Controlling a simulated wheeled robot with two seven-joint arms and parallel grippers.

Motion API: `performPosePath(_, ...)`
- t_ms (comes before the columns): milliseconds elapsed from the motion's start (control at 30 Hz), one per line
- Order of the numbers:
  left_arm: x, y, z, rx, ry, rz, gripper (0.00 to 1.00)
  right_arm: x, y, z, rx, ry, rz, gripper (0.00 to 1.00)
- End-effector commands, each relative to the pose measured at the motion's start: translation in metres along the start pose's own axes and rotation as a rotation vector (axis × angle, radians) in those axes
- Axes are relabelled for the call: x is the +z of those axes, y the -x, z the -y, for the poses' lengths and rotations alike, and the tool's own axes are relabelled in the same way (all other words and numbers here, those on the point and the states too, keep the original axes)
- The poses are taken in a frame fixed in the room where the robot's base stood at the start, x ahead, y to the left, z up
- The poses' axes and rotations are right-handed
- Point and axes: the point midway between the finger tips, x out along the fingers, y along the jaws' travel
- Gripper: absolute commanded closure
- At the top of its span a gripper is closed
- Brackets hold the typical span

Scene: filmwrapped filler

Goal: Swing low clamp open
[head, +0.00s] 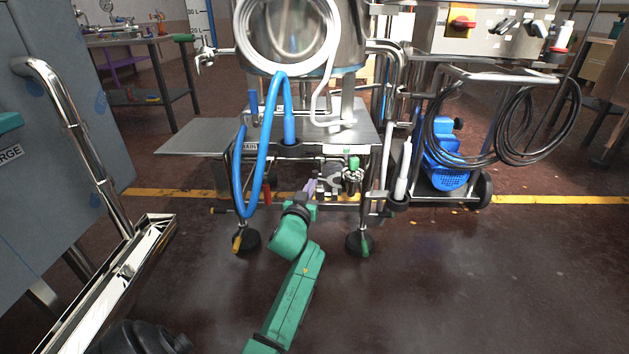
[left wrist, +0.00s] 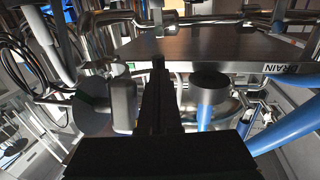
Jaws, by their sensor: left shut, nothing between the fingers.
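My left arm, green, reaches up from the bottom of the head view to the space under the steel machine. My left gripper (head: 328,186) is there, small and partly lost among the fittings. In the left wrist view the dark fingers (left wrist: 158,68) are together with nothing between them. They point under the steel shelf marked "DRAIN" (left wrist: 225,45). I cannot make out the low clamp for certain. My right gripper is not in view.
A blue hose (head: 273,130) loops down at the machine's left; it also shows in the left wrist view (left wrist: 290,128). A blue pump (head: 443,160) and coiled black cables (head: 545,130) stand to the right. A grey cabinet (head: 60,130) is at left. The front right floor is clear.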

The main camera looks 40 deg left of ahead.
Motion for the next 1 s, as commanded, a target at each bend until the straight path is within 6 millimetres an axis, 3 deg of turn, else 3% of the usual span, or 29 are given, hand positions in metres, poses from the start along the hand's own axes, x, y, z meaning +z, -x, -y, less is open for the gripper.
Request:
performPosePath(333,0.000,0.000,-0.001,0.000,0.000,0.001,1.00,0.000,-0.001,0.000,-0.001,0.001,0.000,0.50)
performPosePath(567,-0.001,-0.016,0.006,0.000,0.001,0.000,1.00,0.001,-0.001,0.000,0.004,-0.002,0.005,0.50)
performPosePath(1000,-0.004,-0.016,0.005,0.004,0.002,-0.006,1.00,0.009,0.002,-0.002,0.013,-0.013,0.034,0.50)
